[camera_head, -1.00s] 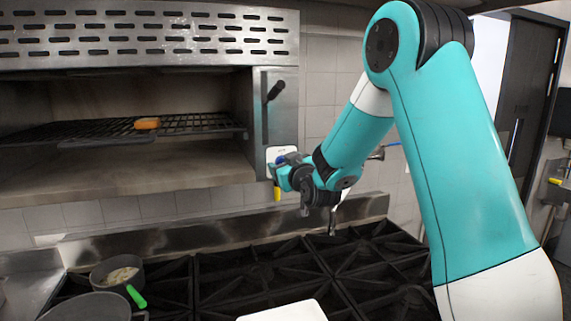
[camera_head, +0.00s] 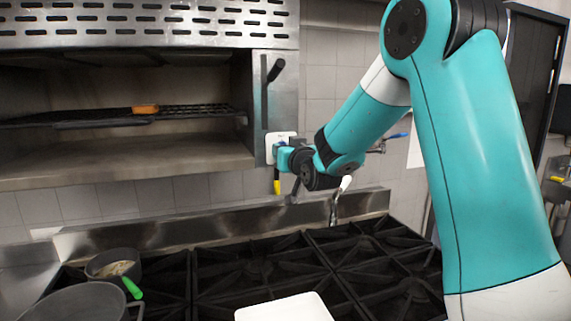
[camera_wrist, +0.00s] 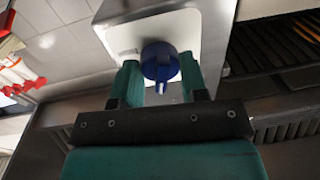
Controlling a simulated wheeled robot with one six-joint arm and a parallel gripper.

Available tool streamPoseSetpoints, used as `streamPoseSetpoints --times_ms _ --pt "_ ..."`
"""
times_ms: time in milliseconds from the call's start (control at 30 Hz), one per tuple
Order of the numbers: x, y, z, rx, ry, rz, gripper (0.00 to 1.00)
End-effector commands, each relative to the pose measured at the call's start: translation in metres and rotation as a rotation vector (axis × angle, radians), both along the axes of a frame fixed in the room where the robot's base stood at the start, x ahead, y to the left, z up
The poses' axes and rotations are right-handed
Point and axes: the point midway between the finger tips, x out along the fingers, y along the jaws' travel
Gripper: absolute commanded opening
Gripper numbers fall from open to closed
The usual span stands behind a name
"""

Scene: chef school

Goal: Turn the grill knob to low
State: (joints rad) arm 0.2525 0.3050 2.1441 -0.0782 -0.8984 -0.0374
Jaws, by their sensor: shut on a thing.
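The grill knob (camera_wrist: 161,62) is a round blue knob with a pale pointer, on a white plate (camera_wrist: 125,36) fixed to the steel side panel of the grill (camera_head: 278,90). In the wrist view my gripper (camera_wrist: 160,85) faces the plate, with its two teal fingers on either side of the knob and shut on it. In the head view my gripper (camera_head: 281,157) is at the lower end of the panel, in front of the white plate, and hides the knob.
A black lever (camera_head: 275,70) sticks out of the panel above the plate. An orange piece of food (camera_head: 145,109) lies on the grill rack (camera_head: 190,112). Below are a black stove top (camera_head: 260,262), a small pan (camera_head: 113,263) with a green handle and a white board (camera_head: 285,307).

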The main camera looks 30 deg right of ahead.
Motion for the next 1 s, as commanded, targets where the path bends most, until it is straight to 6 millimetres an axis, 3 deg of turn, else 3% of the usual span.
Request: streamPoseSetpoints --times_ms 67,600,1000 --pt "0.0 0.0004 -0.0072 0.065 -0.026 0.001 0.16" --pt "0.0001 0.0006 -0.006 0.525 -0.157 0.002 0.16" --pt "0.0002 0.0008 -0.0024 0.705 -0.206 0.001 0.16"
